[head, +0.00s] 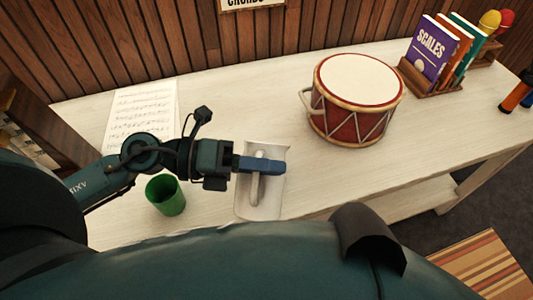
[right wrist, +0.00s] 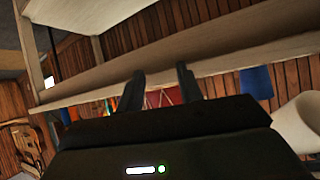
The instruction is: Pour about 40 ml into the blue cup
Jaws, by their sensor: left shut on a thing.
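My left gripper (head: 262,167) is shut on the handle of a white jug (head: 245,205), which it holds near the table's front edge. I cannot tell the jug's exact tilt or what is in it. A green cup (head: 166,196) stands upright on the table to the left of the jug. No blue cup can be made out in the head view. In the right wrist view a plain blue shape (right wrist: 257,82) may be the blue cup; I cannot be sure. My right gripper (right wrist: 163,80) is open, its two dark fingers apart with nothing between them.
The pale table (head: 225,100) carries a red drum (head: 335,118), sheet music (head: 140,112) and a wooden book rack (head: 430,86) with several books. Maracas (head: 489,22) stand behind the books. The surface between jug and drum looks clear.

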